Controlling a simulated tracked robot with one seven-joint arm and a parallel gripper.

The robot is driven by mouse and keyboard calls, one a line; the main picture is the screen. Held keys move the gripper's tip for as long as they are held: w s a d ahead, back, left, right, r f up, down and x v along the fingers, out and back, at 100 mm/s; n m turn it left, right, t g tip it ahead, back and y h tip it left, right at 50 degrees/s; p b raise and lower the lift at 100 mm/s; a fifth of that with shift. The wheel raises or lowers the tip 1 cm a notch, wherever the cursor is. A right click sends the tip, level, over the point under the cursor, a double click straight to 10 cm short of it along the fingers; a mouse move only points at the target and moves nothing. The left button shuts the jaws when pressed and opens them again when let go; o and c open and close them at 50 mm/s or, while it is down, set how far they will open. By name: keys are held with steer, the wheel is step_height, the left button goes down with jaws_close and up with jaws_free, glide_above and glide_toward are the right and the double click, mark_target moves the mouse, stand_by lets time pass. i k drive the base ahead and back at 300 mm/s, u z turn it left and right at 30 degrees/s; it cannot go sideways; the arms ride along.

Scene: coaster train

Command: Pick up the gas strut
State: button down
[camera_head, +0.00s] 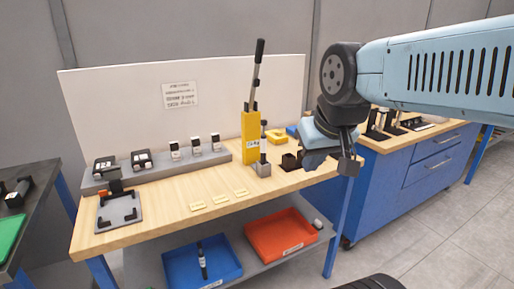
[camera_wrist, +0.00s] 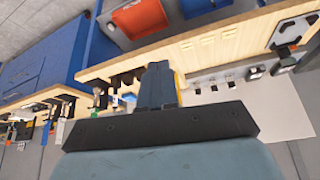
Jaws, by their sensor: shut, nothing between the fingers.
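A slim dark cylinder with a pale label (camera_head: 202,262), which looks like the gas strut, stands tilted in the blue bin (camera_head: 178,277) on the lower shelf. My gripper (camera_head: 348,166) is shut and empty. It hangs beyond the right end of the wooden bench top, above and to the right of the bin, well apart from the cylinder. In the wrist view my closed fingers (camera_wrist: 158,85) show at the centre. The blue bin (camera_wrist: 205,8) is cut off at the top edge there, and I cannot make out the cylinder.
A red bin (camera_head: 283,236) sits beside the blue bin under the wooden bench (camera_head: 175,212). A yellow post with a black lever (camera_head: 250,138) rises from the bench. A grey rack (camera_head: 160,170) holds small parts. A blue cabinet (camera_head: 400,190) stands right. The right floor is clear.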

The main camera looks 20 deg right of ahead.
mark_target(263, 137)
steer(key=u, duration=1.2)
steer(key=k, duration=0.95)
steer(key=z, duration=1.35)
steer(key=i, duration=1)
steer(key=u, duration=0.05)
